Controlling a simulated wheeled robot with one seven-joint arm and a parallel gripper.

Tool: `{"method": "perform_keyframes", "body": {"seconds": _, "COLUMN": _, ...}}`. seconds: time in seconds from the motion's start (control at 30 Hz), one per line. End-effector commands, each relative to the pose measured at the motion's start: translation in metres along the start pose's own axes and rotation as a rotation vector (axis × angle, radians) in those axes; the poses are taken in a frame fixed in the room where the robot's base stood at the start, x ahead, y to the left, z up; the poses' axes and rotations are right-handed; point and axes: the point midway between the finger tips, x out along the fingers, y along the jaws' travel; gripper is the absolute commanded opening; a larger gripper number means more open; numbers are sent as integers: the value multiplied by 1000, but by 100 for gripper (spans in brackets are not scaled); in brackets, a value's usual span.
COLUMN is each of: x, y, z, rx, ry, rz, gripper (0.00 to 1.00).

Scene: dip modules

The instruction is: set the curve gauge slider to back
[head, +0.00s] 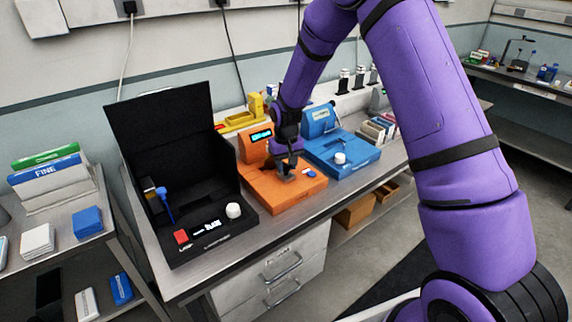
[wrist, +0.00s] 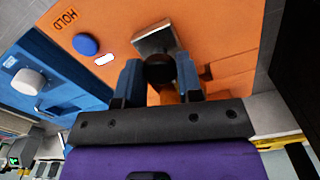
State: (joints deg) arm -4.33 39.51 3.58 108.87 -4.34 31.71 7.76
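The orange device (head: 284,192) has a small lit display (head: 261,135) on its upright part. I see no readable name on it, so I cannot confirm it is the curve gauge. In the wrist view, a dark round knob (wrist: 160,70) stands by a grey metal plate (wrist: 154,38) on the orange surface; it looks like the slider's handle. My gripper (head: 287,167) points down over the orange base. Its two blue fingers (wrist: 159,78) stand on either side of the knob. Whether they press on it is unclear. The slider's track and marks are mostly hidden.
A blue button (wrist: 86,44) marked HOLD and a small white pill-shaped piece (wrist: 104,59) sit beside the plate. A blue device (head: 355,161) with a white knob (head: 340,158) stands close on the right. An open black case (head: 237,222) stands on the left.

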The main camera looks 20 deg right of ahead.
Motion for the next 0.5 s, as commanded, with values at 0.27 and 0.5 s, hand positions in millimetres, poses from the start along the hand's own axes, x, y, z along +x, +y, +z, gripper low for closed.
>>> {"method": "perform_keyframes", "body": {"seconds": 0.27, "x": 0, "y": 1, "z": 2, "rx": 0, "ry": 0, "rz": 0, "gripper": 0}}
{"method": "perform_keyframes", "body": {"seconds": 0.5, "x": -1, "y": 10, "z": 35, "rx": 0, "ry": -1, "rz": 0, "gripper": 0}}
